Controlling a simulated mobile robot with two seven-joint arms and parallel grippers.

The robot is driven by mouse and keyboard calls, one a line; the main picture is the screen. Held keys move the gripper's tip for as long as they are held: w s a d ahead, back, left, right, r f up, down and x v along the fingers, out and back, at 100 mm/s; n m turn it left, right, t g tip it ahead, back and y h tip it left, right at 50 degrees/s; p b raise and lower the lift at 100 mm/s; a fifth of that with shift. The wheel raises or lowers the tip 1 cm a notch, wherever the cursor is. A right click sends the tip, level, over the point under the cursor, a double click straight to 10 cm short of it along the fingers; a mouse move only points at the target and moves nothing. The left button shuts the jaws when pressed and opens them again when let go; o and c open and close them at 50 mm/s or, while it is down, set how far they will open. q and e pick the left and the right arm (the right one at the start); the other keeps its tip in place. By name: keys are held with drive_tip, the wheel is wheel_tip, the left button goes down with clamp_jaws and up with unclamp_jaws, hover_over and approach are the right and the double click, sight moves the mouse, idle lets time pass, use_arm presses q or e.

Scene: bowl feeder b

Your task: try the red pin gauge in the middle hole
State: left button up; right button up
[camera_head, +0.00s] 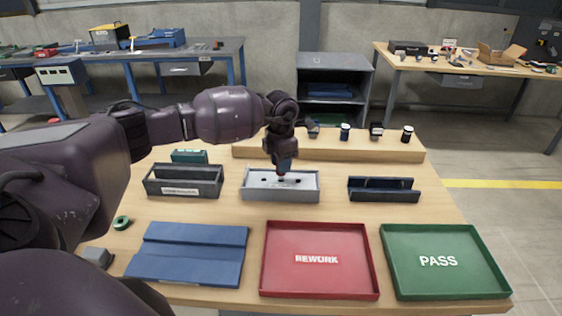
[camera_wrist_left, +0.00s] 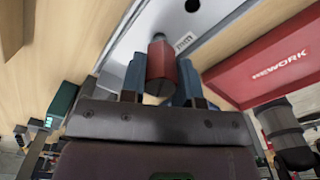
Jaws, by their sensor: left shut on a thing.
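My left gripper (camera_head: 283,164) points down over the grey block (camera_head: 281,195) at the middle of the table. Its blue fingertips are shut on the red pin gauge (camera_wrist_left: 160,65), of which a small red part (camera_head: 281,174) shows below them in the head view. The gauge has a red square body and a grey cylindrical end. In the wrist view, the light block face (camera_wrist_left: 200,20) lies beyond the gauge, with one dark hole (camera_wrist_left: 192,5) clear of it. The gauge's lower end is over the middle of the block; I cannot tell whether it has entered the middle hole. My right gripper is out of view.
A dark bin (camera_head: 184,190) stands left of the block and a dark-blue channel holder (camera_head: 384,196) right. In front are a blue folded panel (camera_head: 190,254), a red REWORK tray (camera_head: 318,229) and a green PASS tray (camera_head: 440,231). A wooden ledge (camera_head: 330,151) with small pieces stands behind.

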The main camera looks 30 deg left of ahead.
use_arm(q)
drive_tip(key=shift+f, duration=0.25)
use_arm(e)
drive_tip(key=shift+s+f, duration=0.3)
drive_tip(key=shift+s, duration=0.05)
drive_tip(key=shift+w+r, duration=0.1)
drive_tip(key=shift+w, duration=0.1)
use_arm(q)
drive_tip(key=shift+f, duration=0.1)
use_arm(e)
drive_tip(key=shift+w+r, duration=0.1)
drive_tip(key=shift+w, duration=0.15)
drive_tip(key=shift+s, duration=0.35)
